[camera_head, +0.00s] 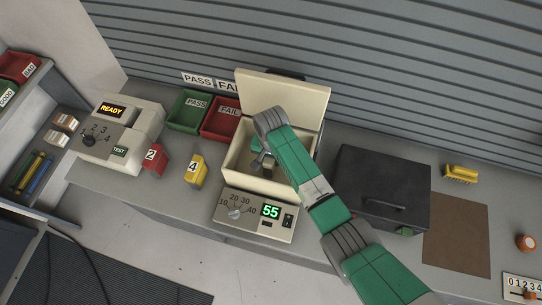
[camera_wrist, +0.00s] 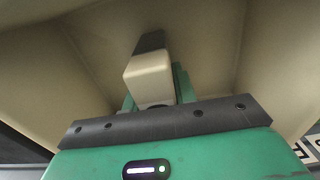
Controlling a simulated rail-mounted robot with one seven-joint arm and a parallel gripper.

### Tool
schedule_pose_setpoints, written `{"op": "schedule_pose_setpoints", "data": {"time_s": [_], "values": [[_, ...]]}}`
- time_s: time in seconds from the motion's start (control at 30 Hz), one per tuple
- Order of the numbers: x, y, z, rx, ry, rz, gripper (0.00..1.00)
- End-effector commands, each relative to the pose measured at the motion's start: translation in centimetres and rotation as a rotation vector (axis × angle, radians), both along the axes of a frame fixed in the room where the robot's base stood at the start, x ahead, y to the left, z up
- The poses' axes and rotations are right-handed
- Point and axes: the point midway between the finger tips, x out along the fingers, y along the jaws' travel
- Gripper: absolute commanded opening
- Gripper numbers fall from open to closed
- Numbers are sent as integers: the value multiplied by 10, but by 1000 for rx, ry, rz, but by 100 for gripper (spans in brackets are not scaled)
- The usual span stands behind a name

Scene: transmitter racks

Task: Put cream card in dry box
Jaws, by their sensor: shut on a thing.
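The dry box (camera_head: 238,163) is a cream box with its lid (camera_head: 290,98) raised; its front panel (camera_head: 254,215) has a dial and a green 55 display. My gripper (camera_head: 262,161) is down inside the open box. In the wrist view, my gripper (camera_wrist: 155,98) is shut on the cream card (camera_wrist: 149,74), a cream block with a dark end. The box's cream inner walls (camera_wrist: 212,45) surround it. The card cannot be made out in the head view, and I cannot tell whether it touches the box floor.
Left of the box are a READY tester (camera_head: 121,134), a red block 2 (camera_head: 153,160), a yellow block 4 (camera_head: 194,170), and green PASS (camera_head: 188,111) and red FAIL (camera_head: 221,121) bins. A black case (camera_head: 383,185) stands close on the right, beside a brown mat (camera_head: 455,235).

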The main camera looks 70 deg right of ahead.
Motion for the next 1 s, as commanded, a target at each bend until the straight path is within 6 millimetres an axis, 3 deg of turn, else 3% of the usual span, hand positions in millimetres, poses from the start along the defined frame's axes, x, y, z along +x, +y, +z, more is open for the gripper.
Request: {"op": "schedule_pose_setpoints", "data": {"time_s": [0.27,0.3,0.4,0.73,1.0], "values": [[0,0,-3,-1,0,1,0],[0,0,-2,-1,0,1,35],[0,0,-2,0,1,0,49],[0,0,7,0,0,0,49],[1,0,74,-2,-2,2,49]]}}
